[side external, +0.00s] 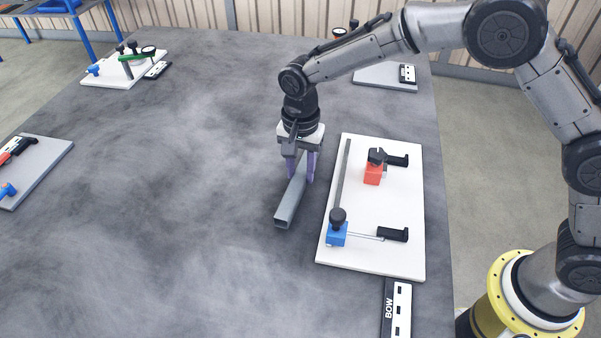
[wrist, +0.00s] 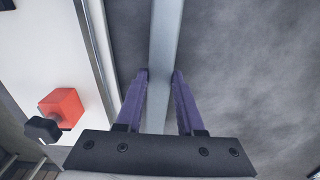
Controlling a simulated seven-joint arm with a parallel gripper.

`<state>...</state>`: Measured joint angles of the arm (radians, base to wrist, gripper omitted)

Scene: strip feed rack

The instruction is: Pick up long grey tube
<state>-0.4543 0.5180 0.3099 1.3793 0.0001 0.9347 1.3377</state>
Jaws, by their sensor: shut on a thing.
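The long grey tube (side external: 289,202) is a square hollow bar beside the white board, with its open end toward the side camera. My gripper (side external: 301,178) has its purple fingers on either side of the tube and is shut on it. In the wrist view the tube (wrist: 164,50) runs lengthwise between the two purple fingers (wrist: 160,76). I cannot tell for sure whether the tube touches the table or is slightly above it. The tube's far part is hidden behind my gripper in the side view.
The white board (side external: 395,220) to the right carries a grey strip (side external: 342,180), a blue block (side external: 337,234), a red block (side external: 373,173) and black handles. More fixture boards stand at the left and back. The table left of the tube is clear.

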